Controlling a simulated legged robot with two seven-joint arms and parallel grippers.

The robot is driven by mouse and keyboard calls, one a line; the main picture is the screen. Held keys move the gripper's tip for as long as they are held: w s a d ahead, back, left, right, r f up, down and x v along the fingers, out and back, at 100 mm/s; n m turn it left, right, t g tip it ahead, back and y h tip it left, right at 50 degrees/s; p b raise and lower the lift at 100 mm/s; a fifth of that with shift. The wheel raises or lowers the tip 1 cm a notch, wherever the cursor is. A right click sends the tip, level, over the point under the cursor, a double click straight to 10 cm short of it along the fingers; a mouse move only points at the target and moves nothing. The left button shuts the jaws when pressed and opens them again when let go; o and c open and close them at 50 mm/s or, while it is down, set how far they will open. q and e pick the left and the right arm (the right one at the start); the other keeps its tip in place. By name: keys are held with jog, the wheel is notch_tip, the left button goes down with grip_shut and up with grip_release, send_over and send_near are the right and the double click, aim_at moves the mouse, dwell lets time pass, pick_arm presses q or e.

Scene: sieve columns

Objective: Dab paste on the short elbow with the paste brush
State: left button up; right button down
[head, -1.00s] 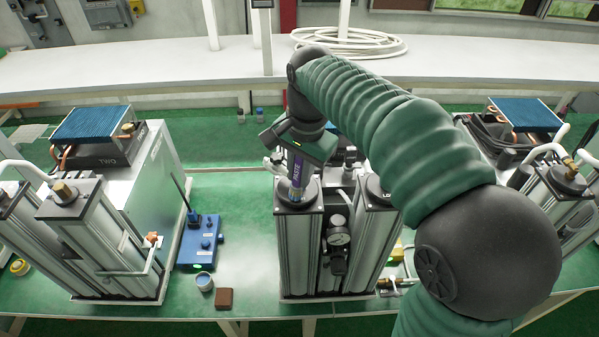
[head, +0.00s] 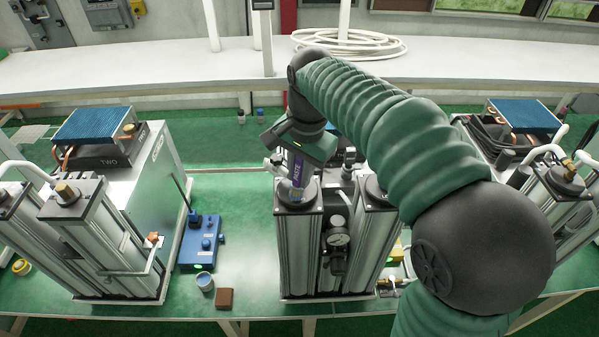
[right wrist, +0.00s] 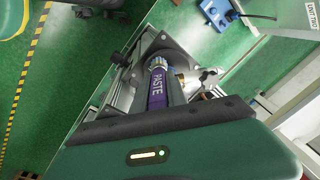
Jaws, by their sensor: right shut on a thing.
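The paste brush (head: 297,172) has a purple sleeve marked PASTE and points down. My right gripper (head: 299,153) is shut on it above the left column of the middle unit. The brush's lower end is at the column's dark top cap (head: 310,199); I cannot tell whether it touches anything there. In the right wrist view the brush (right wrist: 158,88) runs away from my gripper (right wrist: 160,112) towards the column top. I cannot make out the short elbow clearly; the brush and gripper cover part of the column top. My left gripper is not in view.
The left unit (head: 150,180) and right unit (head: 568,190) flank the middle one. A blue box (head: 200,243) with a dark rod, a small pot (head: 205,281) and a brown block (head: 225,298) lie on the green bench between the left and middle units. My right arm covers part of the right side.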

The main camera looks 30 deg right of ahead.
jog(key=shift+s, duration=0.25)
notch_tip(320, 180, up, 7)
jog(key=p, duration=0.6)
jog(key=shift+a+p, duration=0.1)
jog(key=shift+p, duration=0.2)
jog(key=shift+s, duration=0.1)
jog(key=shift+f, duration=0.15)
